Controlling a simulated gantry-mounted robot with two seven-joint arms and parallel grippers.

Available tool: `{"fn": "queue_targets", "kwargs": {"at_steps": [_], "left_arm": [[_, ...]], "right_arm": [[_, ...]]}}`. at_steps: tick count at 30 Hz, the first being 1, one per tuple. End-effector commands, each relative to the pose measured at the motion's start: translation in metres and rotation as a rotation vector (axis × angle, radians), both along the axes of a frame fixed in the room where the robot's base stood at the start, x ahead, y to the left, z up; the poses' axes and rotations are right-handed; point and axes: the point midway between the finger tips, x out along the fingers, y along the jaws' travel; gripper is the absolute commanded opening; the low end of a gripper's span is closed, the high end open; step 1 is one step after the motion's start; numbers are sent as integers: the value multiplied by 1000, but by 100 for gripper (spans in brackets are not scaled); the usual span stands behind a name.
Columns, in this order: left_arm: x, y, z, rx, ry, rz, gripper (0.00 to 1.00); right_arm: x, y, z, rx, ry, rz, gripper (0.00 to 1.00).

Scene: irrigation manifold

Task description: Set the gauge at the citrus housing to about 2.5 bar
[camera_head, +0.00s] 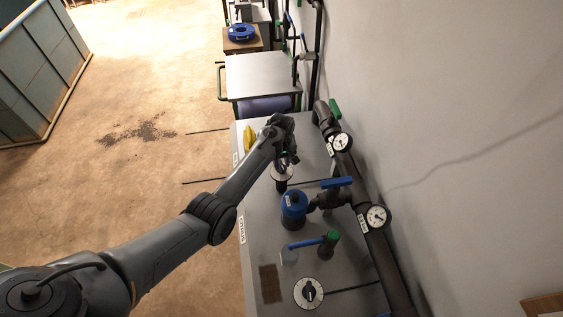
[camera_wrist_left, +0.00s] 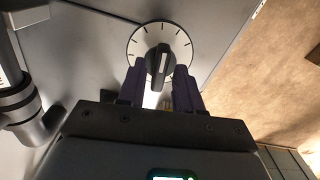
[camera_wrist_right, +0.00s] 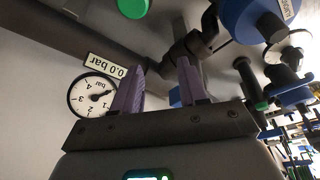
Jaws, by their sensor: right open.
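In the head view my left arm reaches across the bench to the far dial (camera_head: 282,172). In the left wrist view that white dial (camera_wrist_left: 134,45) carries a black bar knob (camera_wrist_left: 160,62). My left gripper (camera_wrist_left: 160,74) has its purple fingers apart, one on each side of the knob's near end; contact is not clear. Two round gauges, far (camera_head: 341,142) and near (camera_head: 376,216), sit on the dark pipe. A bench-edge label (camera_head: 241,229) may read CITRUS. My right gripper (camera_wrist_right: 160,80) is open and empty, near a gauge (camera_wrist_right: 92,97) with a "0.0 bar" plate (camera_wrist_right: 104,66).
A blue-topped housing (camera_head: 294,205), a blue lever (camera_head: 336,182) and a green-capped valve (camera_head: 333,235) stand between the dials. A second dial (camera_head: 308,293) is at the near end. A yellow object (camera_head: 249,137) lies by the bench's far left edge. The wall closes the right side.

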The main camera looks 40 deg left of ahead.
Motion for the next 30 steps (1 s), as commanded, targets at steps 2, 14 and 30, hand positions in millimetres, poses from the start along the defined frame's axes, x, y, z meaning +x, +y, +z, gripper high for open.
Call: {"fn": "queue_targets", "kwargs": {"at_steps": [2, 14, 30], "left_arm": [[0, 0, 0, 0, 0, 0, 22], [0, -1, 3, -1, 2, 60, 0], [0, 0, 0, 0, 0, 243, 20]], "right_arm": [[0, 1, 0, 2, 0, -1, 43], [0, 1, 8, 4, 2, -3, 43], [0, -1, 17, -6, 0, 4, 43]]}}
